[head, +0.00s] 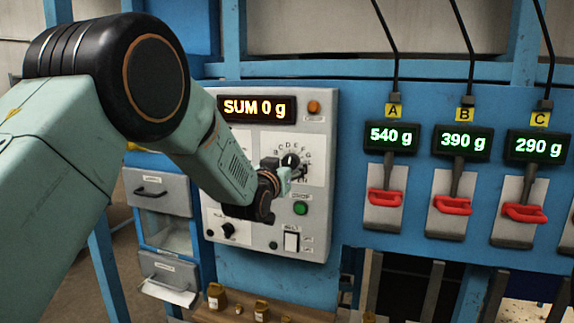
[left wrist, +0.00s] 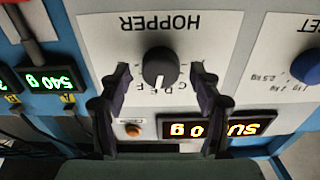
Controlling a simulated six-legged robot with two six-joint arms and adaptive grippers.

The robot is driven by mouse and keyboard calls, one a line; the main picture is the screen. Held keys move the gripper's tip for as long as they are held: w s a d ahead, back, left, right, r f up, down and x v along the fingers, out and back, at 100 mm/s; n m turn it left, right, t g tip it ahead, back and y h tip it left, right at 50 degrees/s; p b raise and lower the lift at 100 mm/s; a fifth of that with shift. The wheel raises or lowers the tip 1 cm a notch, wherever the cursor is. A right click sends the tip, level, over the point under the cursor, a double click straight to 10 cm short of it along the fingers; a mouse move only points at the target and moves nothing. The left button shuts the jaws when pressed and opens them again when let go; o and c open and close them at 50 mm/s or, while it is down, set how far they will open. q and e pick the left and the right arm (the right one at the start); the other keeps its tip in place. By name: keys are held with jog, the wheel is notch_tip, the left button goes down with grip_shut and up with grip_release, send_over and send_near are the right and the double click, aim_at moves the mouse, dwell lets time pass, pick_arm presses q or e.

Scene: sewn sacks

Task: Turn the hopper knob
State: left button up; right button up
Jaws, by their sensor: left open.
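The hopper knob (head: 290,159) is a black round knob on a white dial plate with letters around it, on the grey control panel (head: 325,110). In the left wrist view the knob (left wrist: 160,66) shows large and upside down under the label HOPPER, with a pale pointer line. My left gripper (head: 287,170) is at the dial, open. In the left wrist view its two dark fingers (left wrist: 161,74) stand either side of the knob, with a gap visible on both sides. Whether the fingertips reach its depth is unclear. My right gripper is not in view.
The display (head: 257,108) reads SUM 0 g. Red levers (head: 385,197) under displays A, B and C stand right. Small brass weights (head: 261,311) stand below.

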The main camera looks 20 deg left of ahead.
pick_arm(q)
jog(key=shift+s+a, duration=0.15)
jog(key=shift+a, duration=0.1)
jog(key=shift+w+d+f, duration=0.15)
jog(key=shift+w, duration=0.25)
jog(key=shift+c, duration=0.9)
jog(key=shift+w+d+f, duration=0.15)
jog(key=shift+w+d, duration=0.05)
jog(key=shift+c, duration=1.4)
jog(key=shift+s+a, duration=0.25)
jog(key=c, duration=0.5)
jog(key=shift+d+r, duration=0.15)
jog(key=shift+r, duration=0.05)
jog(key=shift+c, duration=1)
